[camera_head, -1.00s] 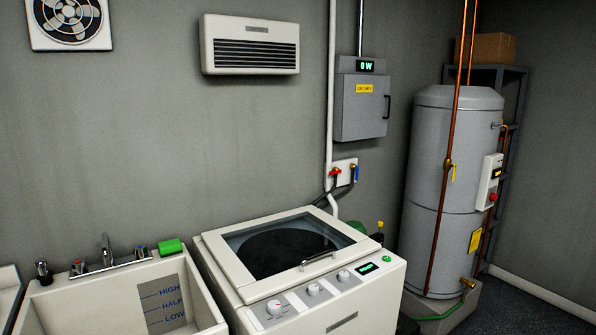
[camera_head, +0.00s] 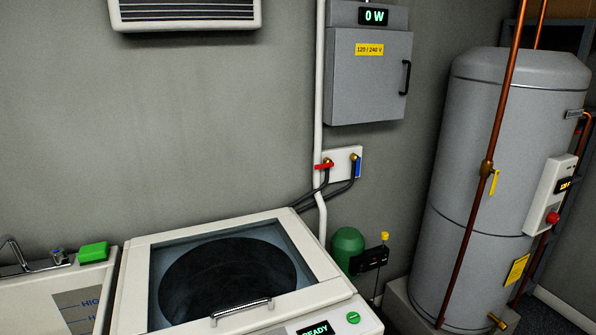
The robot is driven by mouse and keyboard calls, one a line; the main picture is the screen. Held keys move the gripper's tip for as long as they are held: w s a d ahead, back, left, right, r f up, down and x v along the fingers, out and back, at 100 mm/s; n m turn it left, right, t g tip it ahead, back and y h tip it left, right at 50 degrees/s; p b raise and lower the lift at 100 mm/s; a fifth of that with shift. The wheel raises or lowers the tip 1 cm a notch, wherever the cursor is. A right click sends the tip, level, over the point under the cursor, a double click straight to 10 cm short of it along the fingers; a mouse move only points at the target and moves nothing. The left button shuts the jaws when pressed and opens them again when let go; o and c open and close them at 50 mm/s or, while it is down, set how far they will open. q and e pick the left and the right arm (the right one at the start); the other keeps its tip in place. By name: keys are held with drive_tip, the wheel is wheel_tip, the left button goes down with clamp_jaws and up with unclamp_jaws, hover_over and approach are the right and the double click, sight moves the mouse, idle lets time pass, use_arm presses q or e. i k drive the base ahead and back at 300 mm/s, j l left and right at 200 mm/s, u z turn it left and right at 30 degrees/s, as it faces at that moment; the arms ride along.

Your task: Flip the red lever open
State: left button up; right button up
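The red lever (camera_head: 324,166) is on a small brass valve on a white wall plate (camera_head: 342,164), behind the washing machine's back right corner. The lever lies roughly sideways, across the dark hose that runs down from its valve. A blue lever (camera_head: 358,165) beside it on the same plate points up and down. Neither of my grippers shows in the head view.
A top-loading washer (camera_head: 135,290) with a glass lid stands below and in front of the valves. A white pipe (camera_head: 319,90) runs down the wall just left of the plate. A grey electrical box (camera_head: 366,90) hangs above. A green tank (camera_head: 346,245) and grey water heater (camera_head: 480,170) stand right.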

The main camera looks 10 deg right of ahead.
sight(330, 165)
drive_tip(key=i+l, duration=0.15)
drive_tip(key=l, duration=0.2)
drive_tip(key=i+l, duration=0.15)
drive_tip(key=l, duration=0.15)
drive_tip(key=i+l, duration=0.15)
drive_tip(key=l, duration=0.2)
drive_tip(key=i+l, duration=0.2)
drive_tip(key=i+l+u, duration=0.15)
drive_tip(key=l+u, duration=0.15)
drive_tip(key=l, duration=0.95)
drive_tip(key=l+u, duration=0.3)
drive_tip(key=l, duration=0.9)
